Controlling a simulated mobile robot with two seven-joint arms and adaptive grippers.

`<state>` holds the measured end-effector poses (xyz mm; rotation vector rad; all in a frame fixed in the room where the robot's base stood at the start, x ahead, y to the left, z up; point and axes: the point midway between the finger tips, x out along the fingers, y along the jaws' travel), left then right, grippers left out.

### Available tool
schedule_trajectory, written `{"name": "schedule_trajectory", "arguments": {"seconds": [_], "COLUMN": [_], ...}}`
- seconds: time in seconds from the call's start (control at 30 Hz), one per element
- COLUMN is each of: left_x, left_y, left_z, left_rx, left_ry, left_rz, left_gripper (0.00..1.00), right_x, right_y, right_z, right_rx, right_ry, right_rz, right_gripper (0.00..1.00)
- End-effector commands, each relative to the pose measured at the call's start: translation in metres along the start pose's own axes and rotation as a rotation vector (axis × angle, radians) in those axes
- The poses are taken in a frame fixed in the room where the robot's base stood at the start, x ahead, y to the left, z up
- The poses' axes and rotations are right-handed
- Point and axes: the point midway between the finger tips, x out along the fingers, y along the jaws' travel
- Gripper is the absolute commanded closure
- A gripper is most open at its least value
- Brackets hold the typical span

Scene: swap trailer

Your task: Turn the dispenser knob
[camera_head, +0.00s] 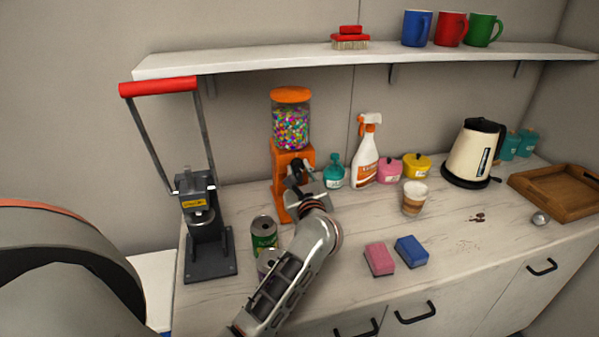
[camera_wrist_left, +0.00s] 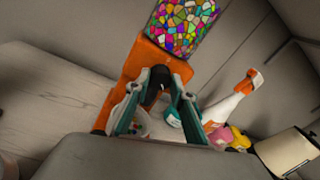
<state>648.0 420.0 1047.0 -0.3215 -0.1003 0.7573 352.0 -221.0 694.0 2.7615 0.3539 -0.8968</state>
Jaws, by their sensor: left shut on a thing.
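An orange candy dispenser (camera_head: 281,162) with a clear globe of colourful candies stands on the counter against the wall. It also shows in the left wrist view (camera_wrist_left: 130,66), tilted in the picture. My left gripper (camera_head: 298,172) is at the front of the dispenser's body. In the left wrist view my left gripper (camera_wrist_left: 156,96) has its two fingers on either side of the dark dispenser knob (camera_wrist_left: 156,82) and is shut on it. In the head view the gripper partly hides the knob. My right gripper is not in view.
Two cans (camera_head: 264,233) stand close beside my left arm. A black press (camera_head: 208,240) is at left. A teal bottle (camera_head: 334,172), spray bottle (camera_head: 365,155) and cup (camera_head: 413,198) stand right of the dispenser. Pink (camera_head: 380,259) and blue (camera_head: 411,251) sponges lie in front.

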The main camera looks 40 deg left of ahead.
Motion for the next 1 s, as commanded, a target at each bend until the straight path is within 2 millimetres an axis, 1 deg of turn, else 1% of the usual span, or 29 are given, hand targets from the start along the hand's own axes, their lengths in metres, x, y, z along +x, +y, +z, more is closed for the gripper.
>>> {"name": "schedule_trajectory", "arguments": {"seconds": [0.2, 0.5, 0.7, 1.0], "left_x": [-0.0001, -0.0002, -0.0002, -0.0003], "left_y": [0.0002, 0.0001, 0.0001, 0.0001], "left_z": [0.0003, 0.0005, 0.0004, 0.0003], "left_rx": [0.16, 0.317, 0.363, 0.372], "left_ry": [0.016, 0.03, 0.034, 0.036], "left_rz": [0.01, 0.019, 0.022, 0.023], "left_gripper": [0.98, 0.98, 0.98, 0.98], "right_x": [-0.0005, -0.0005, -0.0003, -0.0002], "right_y": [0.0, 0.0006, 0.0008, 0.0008], "right_z": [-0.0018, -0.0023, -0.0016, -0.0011], "right_rx": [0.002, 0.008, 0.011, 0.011], "right_ry": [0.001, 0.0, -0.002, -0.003], "right_rz": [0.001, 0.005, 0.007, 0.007], "right_gripper": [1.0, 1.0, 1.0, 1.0]}}
